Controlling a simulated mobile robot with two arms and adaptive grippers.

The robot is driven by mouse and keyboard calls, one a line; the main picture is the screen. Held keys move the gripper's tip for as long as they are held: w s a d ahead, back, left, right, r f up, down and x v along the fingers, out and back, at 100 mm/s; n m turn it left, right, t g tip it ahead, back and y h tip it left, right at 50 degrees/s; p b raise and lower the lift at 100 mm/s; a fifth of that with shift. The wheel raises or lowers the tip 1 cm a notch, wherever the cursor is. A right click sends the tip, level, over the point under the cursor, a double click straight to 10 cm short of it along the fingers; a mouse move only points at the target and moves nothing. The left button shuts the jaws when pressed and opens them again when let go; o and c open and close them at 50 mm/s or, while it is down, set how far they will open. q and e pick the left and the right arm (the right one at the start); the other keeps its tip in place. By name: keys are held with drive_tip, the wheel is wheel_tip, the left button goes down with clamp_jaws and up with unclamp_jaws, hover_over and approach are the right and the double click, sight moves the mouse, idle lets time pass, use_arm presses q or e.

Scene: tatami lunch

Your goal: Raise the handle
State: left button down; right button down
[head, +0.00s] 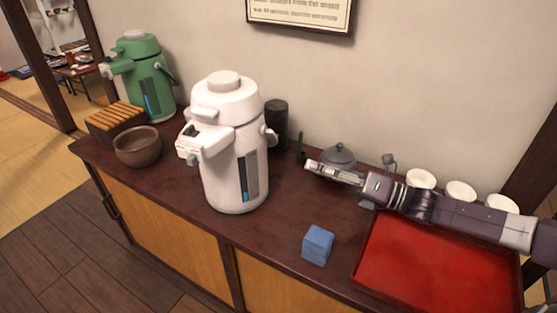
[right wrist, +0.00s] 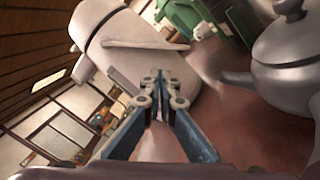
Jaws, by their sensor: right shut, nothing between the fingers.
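A white air pot (head: 232,150) stands upright on the dark counter. A round pivot (head: 271,137) shows on its right side; most of its carrying handle is hidden in the head view. In the right wrist view the pot (right wrist: 130,65) lies tilted in the picture, with a pale bar (right wrist: 150,45) across its side that looks like the handle. My right gripper (head: 309,166) is shut and empty, to the right of the pot and apart from it in the head view. In the wrist view its fingertips (right wrist: 156,76) point toward the pot. My left gripper is out of view.
A grey teapot (head: 338,158) is close by my right gripper. A black canister (head: 276,125) stands behind the pot. A blue cube (head: 317,245), a red tray (head: 430,265) and white cups (head: 460,191) are to the right. A green air pot (head: 148,80), brown bowl (head: 137,147) and wooden box (head: 115,120) are left.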

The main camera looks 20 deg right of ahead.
idle(0.3)
